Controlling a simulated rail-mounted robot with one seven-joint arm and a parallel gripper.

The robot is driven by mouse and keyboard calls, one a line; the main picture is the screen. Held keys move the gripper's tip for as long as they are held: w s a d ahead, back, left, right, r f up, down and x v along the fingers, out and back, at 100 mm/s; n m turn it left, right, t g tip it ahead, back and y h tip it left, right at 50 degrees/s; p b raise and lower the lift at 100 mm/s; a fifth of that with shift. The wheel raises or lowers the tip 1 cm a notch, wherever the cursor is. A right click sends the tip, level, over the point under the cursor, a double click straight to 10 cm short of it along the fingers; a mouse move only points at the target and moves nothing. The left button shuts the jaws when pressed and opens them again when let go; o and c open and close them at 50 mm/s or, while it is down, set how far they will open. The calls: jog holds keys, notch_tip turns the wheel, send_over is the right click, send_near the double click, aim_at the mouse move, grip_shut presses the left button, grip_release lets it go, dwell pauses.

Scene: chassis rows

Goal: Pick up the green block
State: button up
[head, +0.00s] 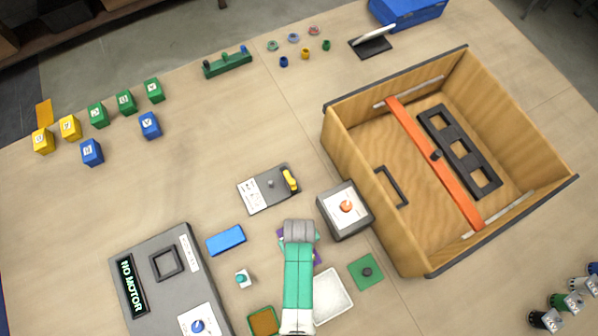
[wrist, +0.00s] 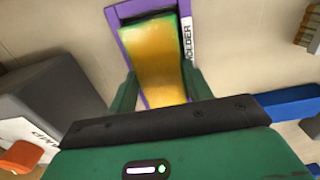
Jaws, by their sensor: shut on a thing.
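My gripper (wrist: 161,82) is shut on a block (wrist: 152,72) with a yellow-orange face and green edges, which shows between the green fingers in the wrist view. The block lies over a purple frame (wrist: 115,22) with a white HOLDER label; I cannot tell whether it is clear of it. In the head view my gripper (head: 299,233) covers the block and most of the purple holder (head: 318,254). Green blocks with marked labels (head: 126,103) stand at the upper left, far from my gripper.
A grey box with an orange button (head: 345,209) stands right of my gripper, beside a large open wooden box (head: 375,205). A blue block (head: 226,240) and a grey NO MOTOR panel (head: 190,255) lie left. A white tray (head: 333,296) and a green plate (head: 366,272) are close by.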

notch_tip(320, 180, up, 10)
jog(key=shift+f+p, duration=0.1)
jog(key=shift+p, duration=0.8)
notch_tip(320, 180, up, 10)
jog(key=p, duration=1)
jog(key=shift+p, duration=0.3)
jog(key=shift+r+p, duration=1.35)
jog(key=shift+r, duration=2.65)
